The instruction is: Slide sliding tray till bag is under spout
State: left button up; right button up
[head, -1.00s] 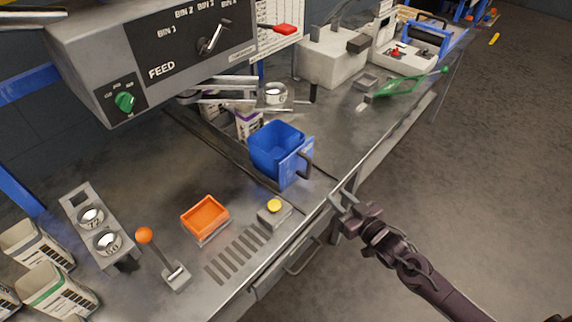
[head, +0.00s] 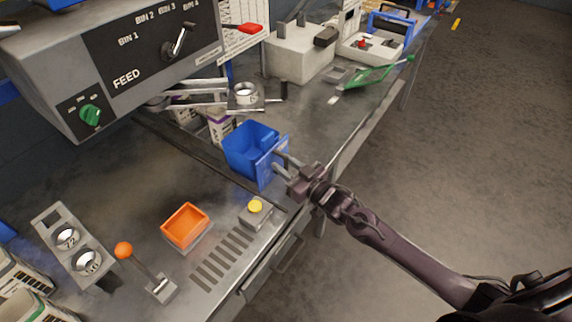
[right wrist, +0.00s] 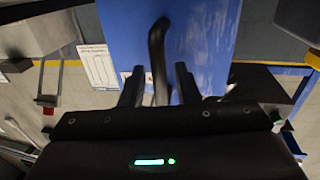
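The blue sliding tray (head: 243,150) is a box with a front plate and a dark handle, sitting on the rail across the metal bench. My right gripper (head: 281,165) is at its handle, which is partly hidden there. In the right wrist view, the dark handle (right wrist: 158,55) stands between the two fingers of my right gripper (right wrist: 160,88), with a gap visible on at least one side. A white bag with a purple band (head: 221,126) stands just behind the tray, partly hidden. A metal ring (head: 245,93), perhaps the spout, is behind it. My left gripper is not in view.
An orange tray (head: 186,224), a yellow button box (head: 256,211) and an orange-knobbed lever (head: 124,251) are on the near bench. The feed panel (head: 130,62) overhangs at upper left. A green scoop (head: 372,75) lies farther back. The floor at right is clear.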

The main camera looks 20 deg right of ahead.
grip_shut()
jog(key=shift+s+d+p, duration=0.2)
jog(key=shift+s+p, duration=0.1)
jog(key=w+d+p+v, duration=0.1)
jog(key=p+v, duration=0.3)
jog(key=v, duration=0.5)
jog(key=shift+s+d, duration=0.4)
jog(key=shift+d, duration=0.1)
